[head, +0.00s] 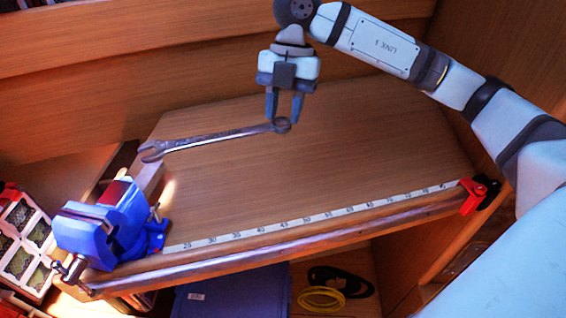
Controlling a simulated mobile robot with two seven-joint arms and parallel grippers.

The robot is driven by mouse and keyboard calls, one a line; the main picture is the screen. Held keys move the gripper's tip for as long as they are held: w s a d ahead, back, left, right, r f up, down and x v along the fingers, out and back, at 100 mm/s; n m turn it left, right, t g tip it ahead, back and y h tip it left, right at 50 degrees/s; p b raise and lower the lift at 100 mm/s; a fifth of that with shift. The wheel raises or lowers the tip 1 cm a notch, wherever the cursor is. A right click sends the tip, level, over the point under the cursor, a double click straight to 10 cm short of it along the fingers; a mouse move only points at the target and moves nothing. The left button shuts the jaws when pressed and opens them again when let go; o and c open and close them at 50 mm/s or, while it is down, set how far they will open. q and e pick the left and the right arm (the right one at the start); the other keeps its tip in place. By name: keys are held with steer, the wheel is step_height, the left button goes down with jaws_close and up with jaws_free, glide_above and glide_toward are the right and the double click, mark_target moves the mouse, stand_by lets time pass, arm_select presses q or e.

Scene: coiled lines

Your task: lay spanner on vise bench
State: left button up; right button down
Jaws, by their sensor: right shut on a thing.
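A silver spanner (215,137) is held by its ring end in my right gripper (284,119). The gripper points down, its two fingers shut on the ring. The spanner's open jaw points left, toward the vise. The spanner appears over the wooden bench top (350,150); whether it touches the surface is hard to tell. A blue vise (112,222) is fixed at the bench's front left corner. My left gripper does not show.
A measuring strip (310,216) runs along the bench's front edge, with a red clamp (477,193) at its right end. A crate (22,240) stands at the left. Below are a blue box (230,292) and a yellow coil (321,299). The bench's middle is clear.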

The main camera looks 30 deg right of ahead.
steer(key=p, duration=0.1)
glide_above(282, 197)
steer(key=f, duration=1)
steer(key=d+f, duration=0.1)
steer(key=f, duration=0.4)
steer(key=shift+w+f, duration=0.35)
steer(key=shift+f, duration=0.05)
steer(key=shift+f+p, duration=0.4)
steer(key=shift+f, duration=1.6)
steer(key=c, duration=0.8)
jaws_free()
steer(key=b+v, duration=0.1)
steer(key=v, duration=1.1)
steer(key=shift+a, duration=0.1)
